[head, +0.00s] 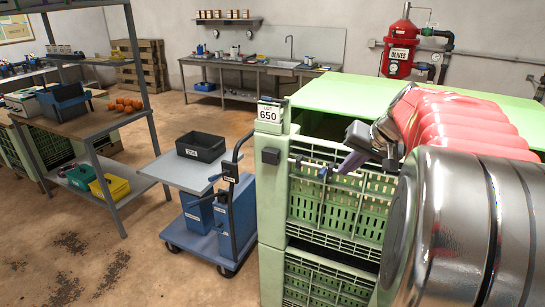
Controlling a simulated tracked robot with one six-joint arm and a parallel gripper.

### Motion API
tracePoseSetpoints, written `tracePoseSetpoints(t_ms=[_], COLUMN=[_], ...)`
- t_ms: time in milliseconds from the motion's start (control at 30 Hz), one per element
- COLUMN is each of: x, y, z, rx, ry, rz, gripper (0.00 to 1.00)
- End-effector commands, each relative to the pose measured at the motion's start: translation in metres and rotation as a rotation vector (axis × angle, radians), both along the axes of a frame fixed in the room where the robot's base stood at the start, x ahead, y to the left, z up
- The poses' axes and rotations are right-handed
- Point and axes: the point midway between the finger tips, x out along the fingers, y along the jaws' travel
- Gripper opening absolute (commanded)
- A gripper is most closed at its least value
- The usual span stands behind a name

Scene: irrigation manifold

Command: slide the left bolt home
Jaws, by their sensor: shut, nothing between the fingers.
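A pale green crate stack (268,205) with a slatted front (325,205) stands in the right half of the head view. A dark block (270,156) sits on its left post. A thin bolt (298,160) runs along the upper edge of the slatted front, to the right of that block, with a gap between them. A small dark piece (322,173) hangs near the bolt's right part. My gripper (346,164) is shut and empty, just right of that piece. I cannot tell whether it touches the bolt. My arm hides the front's right side.
A sign reading 650 (269,112) stands on the post. A blue trolley (218,240) with a black bin (201,146) stands left of the crates. A shelf rack (110,205) is farther left. A red tank (400,48) is on the back wall.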

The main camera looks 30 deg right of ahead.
Motion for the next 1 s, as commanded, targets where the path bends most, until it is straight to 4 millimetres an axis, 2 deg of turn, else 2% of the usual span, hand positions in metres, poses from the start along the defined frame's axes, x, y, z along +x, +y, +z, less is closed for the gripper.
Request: tracePoseSetpoints(t_ms=[33,100,233,667,867,1000], x=[-0.002,-0.004,-0.006,-0.005,0.005,0.017], y=[-0.02,-0.038,-0.054,-0.055,-0.055,-0.055], z=[-0.001,-0.001,-0.001,-0.003,-0.017,-0.033], rx=[0.009,0.017,0.023,0.025,0.026,0.027], ry=[-0.009,-0.024,-0.036,-0.036,-0.036,-0.034], rz=[-0.026,-0.048,-0.067,-0.067,-0.066,-0.067], gripper=[0.0,0.0,0.0,0.0,0.0,0.0])
